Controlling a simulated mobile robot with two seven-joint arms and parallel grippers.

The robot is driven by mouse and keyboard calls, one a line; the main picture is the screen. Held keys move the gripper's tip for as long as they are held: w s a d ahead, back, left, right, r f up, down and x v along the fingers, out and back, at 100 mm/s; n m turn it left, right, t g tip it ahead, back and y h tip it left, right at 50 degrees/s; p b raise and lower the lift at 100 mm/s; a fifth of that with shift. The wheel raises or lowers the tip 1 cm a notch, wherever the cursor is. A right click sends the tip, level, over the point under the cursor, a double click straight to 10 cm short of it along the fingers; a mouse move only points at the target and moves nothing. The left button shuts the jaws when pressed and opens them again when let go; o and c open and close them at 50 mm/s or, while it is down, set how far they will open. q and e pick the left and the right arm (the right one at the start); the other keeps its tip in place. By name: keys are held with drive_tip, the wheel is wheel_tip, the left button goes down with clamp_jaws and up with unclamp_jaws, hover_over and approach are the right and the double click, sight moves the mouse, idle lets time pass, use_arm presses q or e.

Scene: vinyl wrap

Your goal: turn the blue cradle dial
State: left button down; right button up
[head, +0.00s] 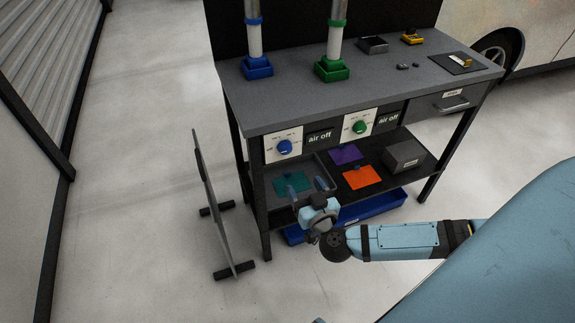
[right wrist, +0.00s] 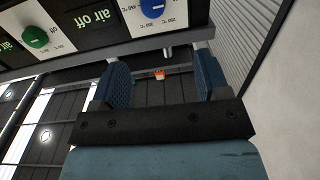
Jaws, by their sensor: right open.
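The blue cradle dial (head: 284,147) is a round blue knob on a white scale plate at the left of the workbench front. In the right wrist view the blue dial (right wrist: 152,8) shows at the top edge, partly cut off. My right gripper (head: 307,186) is open and empty, below and slightly right of the dial, in front of the lower shelf. Its two blue padded fingers (right wrist: 163,80) stand apart and do not touch the dial. The blue cradle (head: 257,68) stands on the benchtop above, holding an upright tube. My left gripper is not in view.
A green dial (head: 360,127) sits to the right, with "air off" displays beside the dials. The lower shelf bears teal (head: 291,183), purple and orange (head: 361,177) sheets and a grey box (head: 404,156). A thin upright panel (head: 212,205) stands left of the bench.

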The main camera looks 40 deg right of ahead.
sight(287, 151)
drive_tip(key=b+x, duration=0.1)
drive_tip(key=x, duration=0.3)
drive_tip(key=b+x, duration=0.1)
drive_tip(key=x, duration=0.4)
drive_tip(key=d+b+x, duration=0.1)
drive_tip(key=x, duration=0.4)
drive_tip(key=shift+s+f, duration=0.15)
drive_tip(key=shift+f, duration=0.2)
drive_tip(key=shift+c, duration=0.2)
drive_tip(key=c, duration=0.9)
